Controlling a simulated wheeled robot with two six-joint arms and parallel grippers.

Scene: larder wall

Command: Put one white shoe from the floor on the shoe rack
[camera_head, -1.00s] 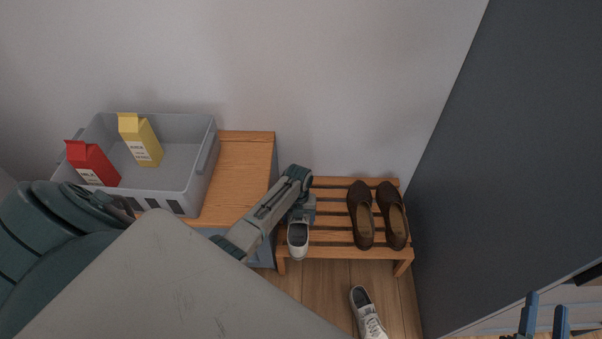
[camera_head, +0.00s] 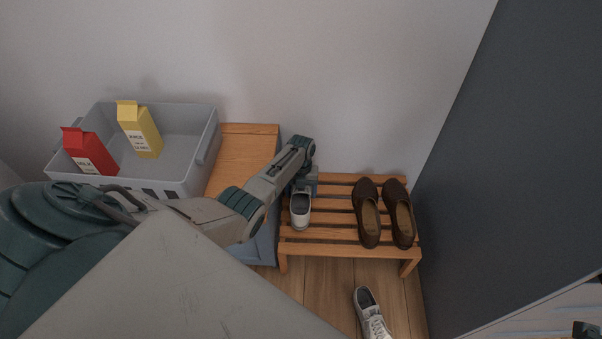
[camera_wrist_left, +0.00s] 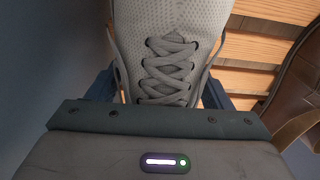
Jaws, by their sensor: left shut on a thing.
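My left gripper (camera_head: 304,187) is shut on a white shoe (camera_head: 300,212) at the left end of the wooden shoe rack (camera_head: 334,247). In the left wrist view the shoe's laces and upper (camera_wrist_left: 168,55) fill the middle, between blue fingers (camera_wrist_left: 215,90). I cannot tell whether its sole touches the slats. A second white shoe (camera_head: 372,315) lies on the floor in front of the rack. A small part at the bottom right edge of the head view (camera_head: 586,330) looks like my right gripper; its jaws are unclear.
Two brown shoes (camera_head: 368,222) (camera_head: 403,222) stand on the rack's right half. A wooden cabinet (camera_head: 228,178) is left of the rack, with a grey crate (camera_head: 185,185) holding a red carton (camera_head: 90,153) and a yellow carton (camera_head: 140,130). A dark panel (camera_head: 500,170) rises at the right.

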